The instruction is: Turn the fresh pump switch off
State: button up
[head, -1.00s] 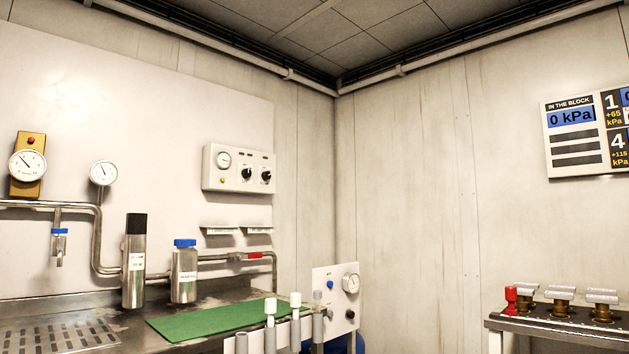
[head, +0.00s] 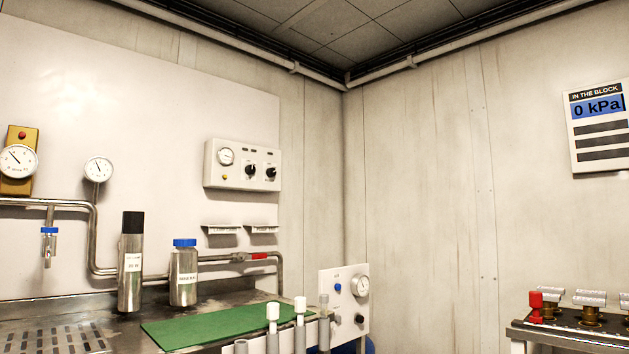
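A white control box (head: 242,165) is mounted on the wall panel above the bench. It carries a round gauge (head: 226,156), a small yellow button and two black rotary knobs, a left knob (head: 250,170) and a right knob (head: 271,173). The labels are too small to read, so I cannot tell which knob is the fresh pump switch. A lower white panel (head: 343,300) has a gauge, a blue knob and black knobs. My gripper is not in view.
The steel bench holds a black-topped cylinder (head: 131,262), a blue-capped bottle (head: 183,273) and a green mat (head: 212,325). A pipe with a red-handled valve (head: 258,256) runs behind. Upright grey tubes stand at the bench front. A valve block (head: 578,325) is at right.

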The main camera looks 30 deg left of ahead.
aim_at(270, 172)
jog(key=z, duration=0.05)
jog(key=i, duration=1.15)
jog(key=u, duration=1.1)
jog(key=i, duration=0.85)
jog(key=u, duration=0.85)
